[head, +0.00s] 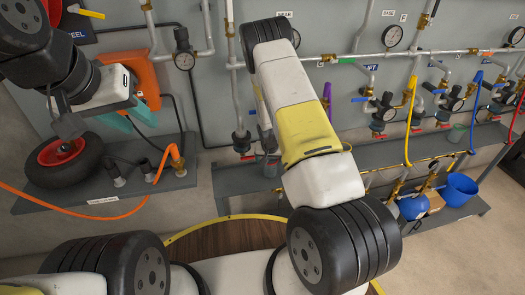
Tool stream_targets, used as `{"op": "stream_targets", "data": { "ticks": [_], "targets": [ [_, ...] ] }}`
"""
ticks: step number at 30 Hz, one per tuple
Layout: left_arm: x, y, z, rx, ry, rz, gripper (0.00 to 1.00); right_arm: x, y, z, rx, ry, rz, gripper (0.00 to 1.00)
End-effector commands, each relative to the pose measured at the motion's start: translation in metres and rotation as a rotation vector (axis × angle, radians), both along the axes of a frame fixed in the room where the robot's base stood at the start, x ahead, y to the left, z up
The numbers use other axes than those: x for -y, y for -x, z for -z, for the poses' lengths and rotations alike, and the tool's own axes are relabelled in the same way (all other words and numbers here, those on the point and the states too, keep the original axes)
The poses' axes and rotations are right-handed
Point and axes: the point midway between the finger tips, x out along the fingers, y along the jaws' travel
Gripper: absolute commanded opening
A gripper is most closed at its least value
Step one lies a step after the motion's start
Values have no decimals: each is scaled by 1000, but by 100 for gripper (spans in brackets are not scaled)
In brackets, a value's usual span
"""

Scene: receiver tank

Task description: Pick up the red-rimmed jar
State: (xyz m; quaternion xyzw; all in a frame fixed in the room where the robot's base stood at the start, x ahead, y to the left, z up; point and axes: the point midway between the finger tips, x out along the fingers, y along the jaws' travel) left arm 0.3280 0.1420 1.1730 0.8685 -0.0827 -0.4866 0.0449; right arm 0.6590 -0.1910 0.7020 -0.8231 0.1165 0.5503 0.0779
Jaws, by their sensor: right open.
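I cannot make out a red-rimmed jar in the head view. My left gripper (66,118) is at the upper left, pointing down just above a black wheel with a red hub (62,152). Its fingers are dark and small, and I cannot tell how far apart they are. I see nothing clearly held in it. My right arm rises through the middle of the view and bends away at its top. Its gripper is hidden behind the arm.
A grey shelf (130,192) at left carries the wheel and fittings, with an orange hose (60,208) across it. Behind are pipes, valves and gauges (392,36). A blue bucket (460,190) stands on the lower right shelf (425,222). A round wooden top (215,245) is below my arms.

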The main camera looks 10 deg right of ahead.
Motion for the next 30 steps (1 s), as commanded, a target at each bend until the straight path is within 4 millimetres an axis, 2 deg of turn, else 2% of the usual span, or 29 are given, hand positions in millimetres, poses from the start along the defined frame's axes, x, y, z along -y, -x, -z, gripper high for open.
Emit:
{"op": "stream_targets", "data": {
  "ticks": [2, 9, 12, 23, 30],
  "targets": [
    [0, 0, 0, 0, 0, 0, 36, 0, 0, 0, 0, 0, 0, 81],
    [0, 0, 0, 0, 0, 0, 36, 0, 0, -1, 0, 0, -1, 33],
    [0, 0, 0, 0, 0, 0, 36, 0, 0, -1, 1, 1, -1, 17],
    [0, 0, 0, 0, 0, 0, 36, 0, -1, -7, 3, 0, -1, 16],
    [0, 0, 0, 0, 0, 0, 36, -1, -1, -39, 6, -1, -1, 16]
  ]
}}
